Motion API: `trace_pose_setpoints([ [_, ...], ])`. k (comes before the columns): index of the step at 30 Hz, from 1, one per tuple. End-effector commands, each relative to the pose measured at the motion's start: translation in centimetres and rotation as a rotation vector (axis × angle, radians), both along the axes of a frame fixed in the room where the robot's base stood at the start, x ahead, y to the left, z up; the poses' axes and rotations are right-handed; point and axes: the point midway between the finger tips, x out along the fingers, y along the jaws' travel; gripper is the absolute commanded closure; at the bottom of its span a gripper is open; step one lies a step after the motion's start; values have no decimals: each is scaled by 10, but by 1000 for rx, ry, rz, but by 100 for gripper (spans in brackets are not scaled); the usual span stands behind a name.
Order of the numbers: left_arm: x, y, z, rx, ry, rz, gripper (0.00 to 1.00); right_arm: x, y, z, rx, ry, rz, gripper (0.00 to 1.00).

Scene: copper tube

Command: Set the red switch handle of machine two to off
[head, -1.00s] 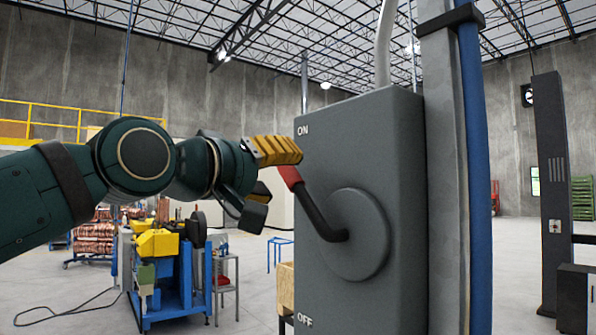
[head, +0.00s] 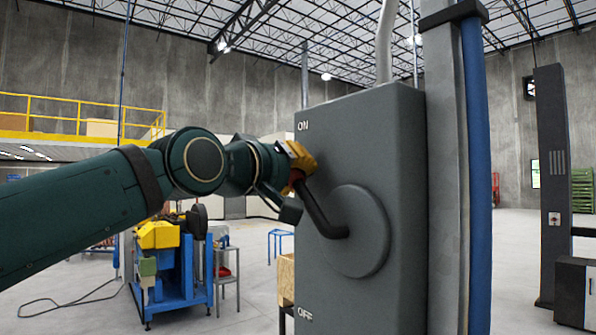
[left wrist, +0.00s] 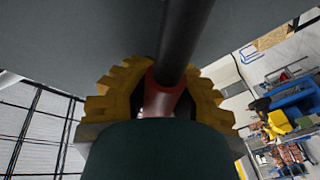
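The grey switch box (head: 395,275) carries ON near its top and OFF near its bottom. From its round hub (head: 372,250) a black lever (head: 322,212) rises to the upper left, on the ON side. Its red handle (head: 297,181) is mostly hidden by my left gripper (head: 298,178). In the left wrist view, the red handle (left wrist: 162,98) lies between the yellow fingers of my left gripper (left wrist: 165,85), which curve in around it and look shut on it. The black lever (left wrist: 183,40) runs up beyond them. My right gripper is not in view.
A grey post with a blue pipe (head: 477,180) stands right of the box. A blue and yellow machine (head: 165,265) stands on the floor behind my left arm. A dark column (head: 553,190) stands at the far right. Open floor lies between.

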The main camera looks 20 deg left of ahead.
Motion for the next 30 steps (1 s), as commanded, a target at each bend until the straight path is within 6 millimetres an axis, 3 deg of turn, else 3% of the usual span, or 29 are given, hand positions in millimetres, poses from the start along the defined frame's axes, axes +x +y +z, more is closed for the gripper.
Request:
trace_pose_setpoints([
  [16,2,5,-5,-47,38,2,100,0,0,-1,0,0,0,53],
  [30,15,23,-45,-341,268,4,100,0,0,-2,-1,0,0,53],
])
